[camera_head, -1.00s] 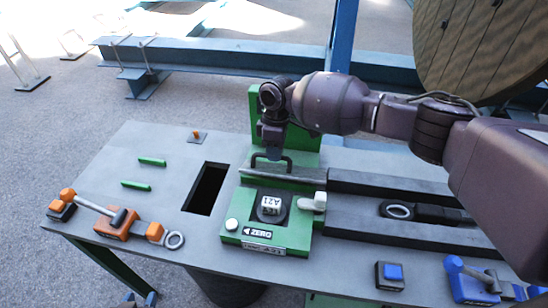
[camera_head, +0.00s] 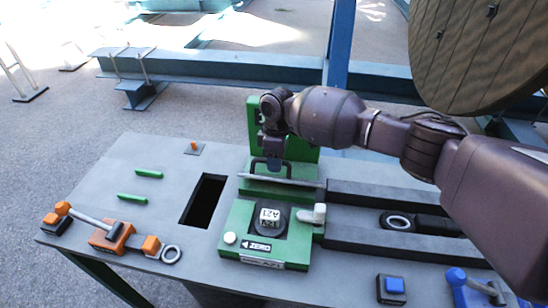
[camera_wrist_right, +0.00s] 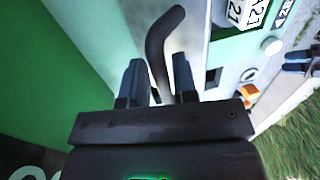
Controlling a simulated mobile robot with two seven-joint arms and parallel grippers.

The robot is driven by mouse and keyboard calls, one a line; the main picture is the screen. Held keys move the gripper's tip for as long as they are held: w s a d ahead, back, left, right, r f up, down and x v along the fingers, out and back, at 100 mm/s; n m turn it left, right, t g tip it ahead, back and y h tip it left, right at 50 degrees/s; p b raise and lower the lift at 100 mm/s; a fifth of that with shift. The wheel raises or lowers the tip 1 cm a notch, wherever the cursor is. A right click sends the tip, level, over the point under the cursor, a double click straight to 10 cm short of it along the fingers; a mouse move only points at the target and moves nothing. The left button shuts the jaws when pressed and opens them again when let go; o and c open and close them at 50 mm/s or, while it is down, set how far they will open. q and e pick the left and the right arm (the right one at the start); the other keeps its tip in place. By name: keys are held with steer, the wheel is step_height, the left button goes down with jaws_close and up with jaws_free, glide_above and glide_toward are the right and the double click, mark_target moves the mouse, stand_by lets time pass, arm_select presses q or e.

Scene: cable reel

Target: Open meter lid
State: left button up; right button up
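The green meter box (camera_head: 230,218) sits on the grey table, with its dial block marked A21 (camera_head: 270,217) uncovered. Its pale metal lid (camera_head: 300,182) shows as a thin strip behind the dial, seen nearly edge-on; its exact tilt is hard to tell. A black handle (camera_head: 258,167) stands on the lid. My right gripper (camera_head: 274,166) is at this handle. In the right wrist view, the fingers of my right gripper (camera_wrist_right: 158,82) are apart, on both sides of the handle (camera_wrist_right: 158,45), with a gap visible. My left gripper is not in view.
A green upright panel (camera_head: 255,125) stands behind the lid. A rectangular hole (camera_head: 204,200) is left of the meter. Dark rails (camera_head: 370,200) run to the right. Orange tools (camera_head: 108,236), green rods (camera_head: 132,198) and a blue button (camera_head: 393,286) lie around.

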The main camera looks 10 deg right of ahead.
steer(key=shift+o, duration=1)
steer(key=shift+w, duration=0.2)
steer(key=shift+s+a+r, duration=0.1)
steer(key=shift+a+r, duration=0.05)
steer(key=shift+r, duration=0.2)
step_height(320, 180, up, 10)
steer(key=w, duration=0.2)
steer(key=shift+d+r, duration=0.25)
steer(key=shift+d, duration=0.1)
steer(key=shift+c, duration=0.3)
